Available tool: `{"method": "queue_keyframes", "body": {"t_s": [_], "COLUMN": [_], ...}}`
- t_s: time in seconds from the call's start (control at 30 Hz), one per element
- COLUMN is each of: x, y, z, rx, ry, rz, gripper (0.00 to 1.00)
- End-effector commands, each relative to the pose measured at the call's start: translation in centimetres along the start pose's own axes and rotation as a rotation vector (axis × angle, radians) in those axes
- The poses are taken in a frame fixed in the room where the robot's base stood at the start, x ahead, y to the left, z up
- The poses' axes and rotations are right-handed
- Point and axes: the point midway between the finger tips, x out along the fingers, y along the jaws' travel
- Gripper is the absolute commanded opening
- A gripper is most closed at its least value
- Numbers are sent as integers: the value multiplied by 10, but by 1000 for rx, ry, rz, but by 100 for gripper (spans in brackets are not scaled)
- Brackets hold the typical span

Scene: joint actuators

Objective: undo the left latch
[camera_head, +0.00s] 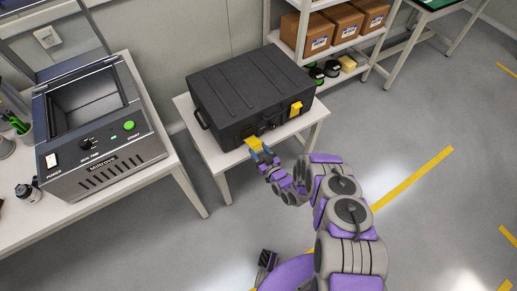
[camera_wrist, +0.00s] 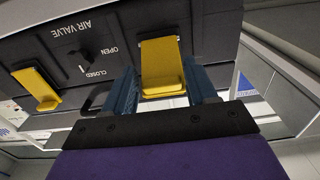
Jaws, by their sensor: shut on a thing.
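A black hard case (camera_head: 250,90) lies closed on a small white table. Its left latch (camera_head: 254,143) is yellow and sits on the front face near the left end. It looks tilted outward from the case. In the wrist view this latch (camera_wrist: 162,62) stands between the blue fingers of my gripper (camera_wrist: 162,88), which is shut on it. My gripper (camera_head: 264,154) reaches it from the front in the head view. The right latch (camera_head: 296,108) is yellow and lies closer against the case. It also shows in the wrist view (camera_wrist: 37,88).
An air valve knob (camera_wrist: 81,58) with open and closed labels sits between the latches. A black handle (camera_head: 199,119) is on the case's left side. A grey machine (camera_head: 95,130) stands on a bench at left. Shelves with boxes (camera_head: 306,35) stand behind. The floor at right is clear.

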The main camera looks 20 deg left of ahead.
Motion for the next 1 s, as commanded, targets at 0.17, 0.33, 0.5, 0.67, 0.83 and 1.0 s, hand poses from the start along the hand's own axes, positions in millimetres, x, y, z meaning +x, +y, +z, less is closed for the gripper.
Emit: {"method": "queue_keyframes", "body": {"t_s": [0.17, 0.33, 0.5, 0.67, 0.83, 1.0], "x": [-2, 0, 2, 3, 4, 5], "y": [0, 0, 0, -1, -1, -1], "z": [15, 19, 21, 21, 20, 20], "rx": [1, 0, -3, -5, -7, -9], "ry": [-6, -4, -1, 0, 2, 3], "rz": [1, 1, 0, 0, 0, 0], "gripper": [0, 0, 0, 0, 0, 0]}}
